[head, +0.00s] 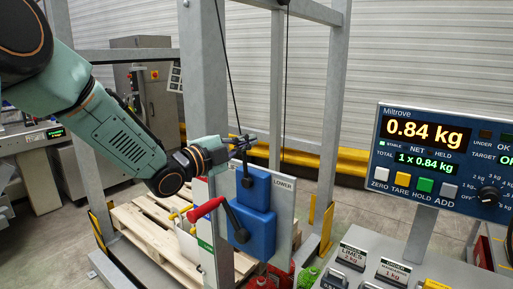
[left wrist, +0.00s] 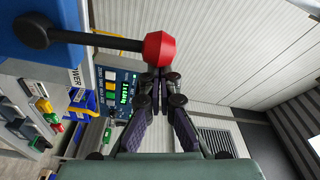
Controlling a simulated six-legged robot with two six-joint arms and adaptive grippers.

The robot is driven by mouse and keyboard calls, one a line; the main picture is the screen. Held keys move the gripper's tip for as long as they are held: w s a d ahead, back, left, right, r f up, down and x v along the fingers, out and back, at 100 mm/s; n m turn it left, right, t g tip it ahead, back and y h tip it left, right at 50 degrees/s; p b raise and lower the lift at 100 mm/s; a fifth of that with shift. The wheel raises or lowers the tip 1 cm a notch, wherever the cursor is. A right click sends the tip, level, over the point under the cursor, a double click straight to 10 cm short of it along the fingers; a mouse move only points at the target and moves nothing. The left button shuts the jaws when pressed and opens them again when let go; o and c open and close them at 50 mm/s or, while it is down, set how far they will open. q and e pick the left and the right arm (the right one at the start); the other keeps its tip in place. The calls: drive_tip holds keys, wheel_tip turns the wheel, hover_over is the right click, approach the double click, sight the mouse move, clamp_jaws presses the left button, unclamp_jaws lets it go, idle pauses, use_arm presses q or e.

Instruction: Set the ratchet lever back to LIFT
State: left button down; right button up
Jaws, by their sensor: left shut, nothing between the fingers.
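A blue ratchet block (head: 258,190) is mounted on a pale upright plate. A short dark lever (head: 246,166) stands roughly upright on its upper part. The word LOWER (head: 284,183) shows on the plate to the right; a LIFT mark is not readable. My left gripper (head: 243,143) is shut and empty at the lever's top end; contact cannot be told. In the left wrist view its closed fingertips (left wrist: 159,76) appear just below a red crank grip (left wrist: 158,48). The red grip (head: 207,208) also shows in the head view, on a black crank arm. My right gripper is out of view.
A grey post (head: 203,80) stands close to my left forearm. A wooden pallet (head: 150,225) lies on the floor behind. Dark lines (head: 230,75) hang above the block.

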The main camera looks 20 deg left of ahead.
use_arm(q)
drive_tip(key=shift+w+a+f+n+t, duration=0.1)
drive_tip(key=shift+w+a+n, duration=0.15)
drive_tip(key=shift+a+n, duration=0.4)
drive_tip(key=shift+w+a+n+t, duration=0.1)
drive_tip(key=shift+w+a+n, duration=0.15)
drive_tip(key=shift+a+n, duration=0.4)
drive_tip(key=shift+w+a+f+n+t, duration=0.1)
drive_tip(key=shift+w+a+n, duration=0.25)
drive_tip(key=shift+a, duration=0.55)
drive_tip(key=shift+d+r, duration=0.1)
drive_tip(key=shift+r, duration=0.1)
